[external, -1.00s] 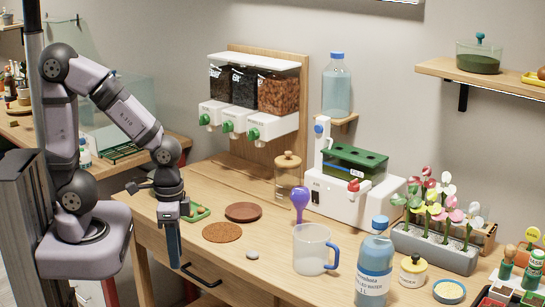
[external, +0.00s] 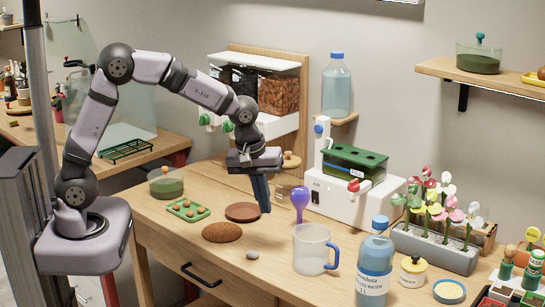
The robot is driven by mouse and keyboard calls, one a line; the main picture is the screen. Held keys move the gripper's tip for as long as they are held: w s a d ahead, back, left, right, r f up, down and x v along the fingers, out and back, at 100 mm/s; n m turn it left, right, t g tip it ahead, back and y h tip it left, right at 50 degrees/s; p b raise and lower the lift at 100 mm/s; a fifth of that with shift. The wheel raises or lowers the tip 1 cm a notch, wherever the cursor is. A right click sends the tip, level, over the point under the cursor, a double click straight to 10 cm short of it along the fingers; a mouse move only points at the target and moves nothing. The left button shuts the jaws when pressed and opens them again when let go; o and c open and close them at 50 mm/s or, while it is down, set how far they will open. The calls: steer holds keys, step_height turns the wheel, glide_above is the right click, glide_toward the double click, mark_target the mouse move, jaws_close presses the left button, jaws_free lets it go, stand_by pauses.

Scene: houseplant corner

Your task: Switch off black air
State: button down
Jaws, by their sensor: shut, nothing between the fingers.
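A white machine (external: 335,205) with a green-lidded tank (external: 355,162) stands at the back of the wooden table. A small dark marking (external: 316,197) is on its front left; its lettering and any switch position are too small to tell. A blue knob (external: 319,128) tops its white column, and a red tap (external: 361,186) is on its front. My gripper (external: 265,209) points down, fingers together and empty, left of the machine and apart from it. It is near the purple bulb-shaped thing (external: 300,203) and the reddish-brown saucer (external: 238,212).
A frosted jug (external: 311,252) with a blue handle and a water bottle (external: 374,270) stand in front of the machine. A brown mound (external: 222,232), a grey pebble (external: 253,255) and a green tray (external: 188,209) lie left. A flower planter (external: 435,247) stands right.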

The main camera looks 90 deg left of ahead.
steer(key=w+a+r+n+y, duration=0.1)
steer(key=w+a+r+n, duration=0.1)
steer(key=w+a+n, duration=0.5)
steer(key=n+t+y, duration=0.1)
steer(key=n, duration=0.4)
glide_toward(316, 198)
step_height(316, 198, up, 4)
steer(key=s+d, duration=0.3)
steer(key=shift+w+a+f+n+p, duration=0.1)
steer(key=shift+a+n+p, duration=0.05)
steer(key=shift+a, duration=0.25)
steer(key=shift+w+a+f+n+p, duration=0.1)
steer(key=shift+a+f+n+p, duration=0.05)
steer(key=shift+a, duration=0.25)
steer(key=shift+f, duration=0.15)
steer(key=shift+p+x, duration=2.05)
steer(key=shift+x, duration=2.8)
steer(key=shift+w, duration=0.1)
steer(key=shift+a, duration=0.1)
